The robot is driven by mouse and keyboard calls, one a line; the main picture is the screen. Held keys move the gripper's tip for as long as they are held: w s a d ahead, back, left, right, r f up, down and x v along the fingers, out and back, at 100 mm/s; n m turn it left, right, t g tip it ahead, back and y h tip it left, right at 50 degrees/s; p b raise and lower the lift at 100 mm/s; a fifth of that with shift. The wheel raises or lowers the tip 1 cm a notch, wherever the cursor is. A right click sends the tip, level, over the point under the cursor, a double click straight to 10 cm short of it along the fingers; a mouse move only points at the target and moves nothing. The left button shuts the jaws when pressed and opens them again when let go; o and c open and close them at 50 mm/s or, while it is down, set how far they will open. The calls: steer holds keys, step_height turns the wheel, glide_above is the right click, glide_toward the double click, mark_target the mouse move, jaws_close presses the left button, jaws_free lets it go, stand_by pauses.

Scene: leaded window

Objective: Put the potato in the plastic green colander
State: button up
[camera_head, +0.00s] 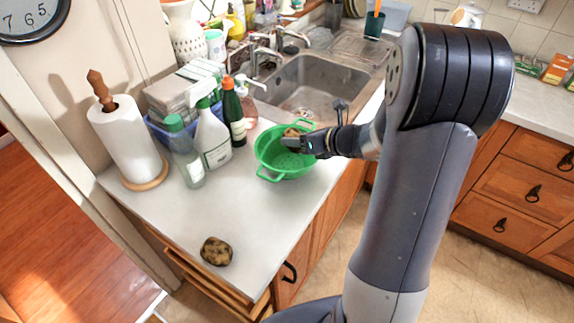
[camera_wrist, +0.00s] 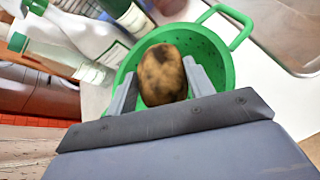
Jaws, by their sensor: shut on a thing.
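The green plastic colander (camera_head: 268,172) stands on the white counter beside the sink; it also shows in the wrist view (camera_wrist: 228,70). My gripper (camera_head: 294,143) is over the colander's far right part. In the wrist view, my gripper (camera_wrist: 163,84) has a finger on each side of a brown potato with dark patches (camera_wrist: 162,72) and is shut on it. The potato (camera_head: 292,132) is partly hidden by the gripper in the head view. It appears over the colander's opening; I cannot tell whether it touches the colander.
A second brown, mottled lump (camera_head: 216,251), potato-like, lies near the counter's front edge. A white spray bottle (camera_head: 212,138), a dark green bottle (camera_head: 233,113) and a clear bottle (camera_head: 185,155) stand left of the colander. The sink (camera_head: 312,85) is behind. The front counter is mostly clear.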

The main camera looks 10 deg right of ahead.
steer(key=shift+f, duration=0.1)
steer(key=o, duration=1.1)
steer(key=v, duration=1.1)
steer(key=shift+a+f, duration=0.1)
